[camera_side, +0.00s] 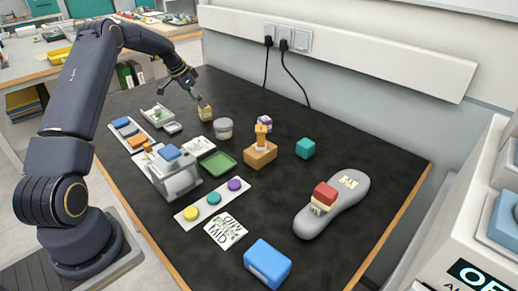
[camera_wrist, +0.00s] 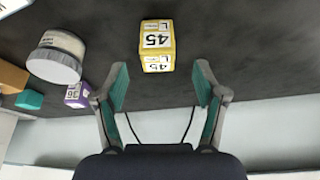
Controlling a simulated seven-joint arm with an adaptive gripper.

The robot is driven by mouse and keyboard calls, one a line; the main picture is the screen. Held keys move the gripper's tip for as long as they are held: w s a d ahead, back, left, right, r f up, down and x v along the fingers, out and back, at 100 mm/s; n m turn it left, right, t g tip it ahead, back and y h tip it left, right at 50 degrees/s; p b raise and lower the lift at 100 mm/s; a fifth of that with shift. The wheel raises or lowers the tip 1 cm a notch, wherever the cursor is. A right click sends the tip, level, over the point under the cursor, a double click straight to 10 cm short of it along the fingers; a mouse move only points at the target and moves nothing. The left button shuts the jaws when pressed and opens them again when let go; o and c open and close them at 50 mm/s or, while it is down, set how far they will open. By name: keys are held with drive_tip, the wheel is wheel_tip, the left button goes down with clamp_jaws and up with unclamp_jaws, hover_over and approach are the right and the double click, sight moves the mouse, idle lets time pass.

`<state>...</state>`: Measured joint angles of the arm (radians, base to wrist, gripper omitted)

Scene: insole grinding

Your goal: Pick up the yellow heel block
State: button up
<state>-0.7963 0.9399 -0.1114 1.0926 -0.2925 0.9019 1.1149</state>
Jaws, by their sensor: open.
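The yellow heel block (camera_wrist: 157,45) has white labels reading "L" and "45" and sits on the dark tabletop. In the side view it stands near the back of the table (camera_side: 207,115), just below the end of my arm. My gripper (camera_wrist: 160,80) is open, with its teal-lined fingers spread wider than the block. In the wrist view the block lies beyond the fingertips, roughly centred between them, and nothing is held. In the side view my gripper (camera_side: 197,96) is small, close above the block; I cannot tell the exact gap.
A lidded grey jar (camera_side: 222,128) stands just right of the block; it also shows in the wrist view (camera_wrist: 56,58). A purple block (camera_wrist: 77,95) labelled 36 is beside the jar there. A white tray (camera_side: 157,115) lies left of the block. The wall is behind.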

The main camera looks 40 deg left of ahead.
sight(205, 109)
drive_tip(key=x, duration=0.5)
drive_tip(key=shift+d+f, duration=0.2)
drive_tip(key=c, duration=1.3)
drive_tip(key=shift+o, duration=0.2)
drive_tip(key=shift+r, duration=0.1)
